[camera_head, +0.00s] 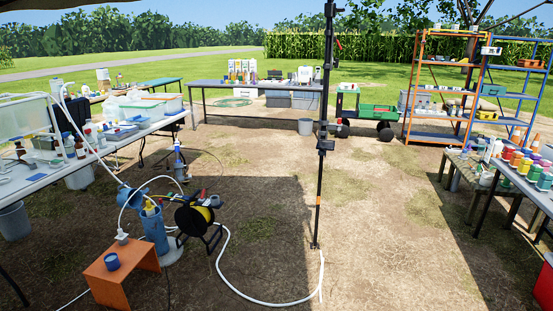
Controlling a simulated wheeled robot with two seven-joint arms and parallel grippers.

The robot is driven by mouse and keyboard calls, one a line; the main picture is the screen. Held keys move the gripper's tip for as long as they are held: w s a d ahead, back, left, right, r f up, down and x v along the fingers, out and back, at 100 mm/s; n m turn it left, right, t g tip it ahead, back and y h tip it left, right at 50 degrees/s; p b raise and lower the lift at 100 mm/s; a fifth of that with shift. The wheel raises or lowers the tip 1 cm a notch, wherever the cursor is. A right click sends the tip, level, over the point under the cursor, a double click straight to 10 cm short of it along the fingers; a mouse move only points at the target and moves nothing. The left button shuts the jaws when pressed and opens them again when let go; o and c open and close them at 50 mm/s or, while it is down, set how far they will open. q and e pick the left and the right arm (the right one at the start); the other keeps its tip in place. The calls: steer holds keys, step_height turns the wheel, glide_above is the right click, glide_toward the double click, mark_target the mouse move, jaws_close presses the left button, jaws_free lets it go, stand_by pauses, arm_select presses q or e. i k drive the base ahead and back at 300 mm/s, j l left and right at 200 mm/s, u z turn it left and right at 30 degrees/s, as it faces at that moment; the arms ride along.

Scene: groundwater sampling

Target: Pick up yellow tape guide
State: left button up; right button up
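A black reel (194,217) with a yellow winding stands on its frame on the ground at the lower left. A small yellow piece (150,208) shows at the top of the blue cylinder (155,230) just left of the reel. More small yellow and red parts sit at the reel's upper edge. Which of these yellow parts is the tape guide is too small to tell. Neither of my grippers is in view.
A white hose (262,302) loops over the ground. A black pole (320,190) stands mid-scene. Loaded tables line the left, back and right. The ground right of the pole is clear.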

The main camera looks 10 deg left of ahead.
mark_target(149, 207)
steer(key=i+j+u, duration=0.25)
steer(key=i+u, duration=0.2)
steer(key=i, duration=0.3)
steer(key=i+u, duration=0.4)
steer(key=i, duration=0.35)
steer(key=i+l+u, duration=0.25)
steer(key=i+u, duration=0.2)
steer(key=i, duration=0.3)
steer(key=i+u, duration=0.45)
steer(key=i, duration=0.15)
steer(key=i+l+u, duration=0.3)
steer(key=i+u, duration=0.15)
steer(key=i, duration=0.15)
steer(key=i+l+u, duration=0.85)
steer(key=l, duration=0.25)
steer(key=i, duration=0.1)
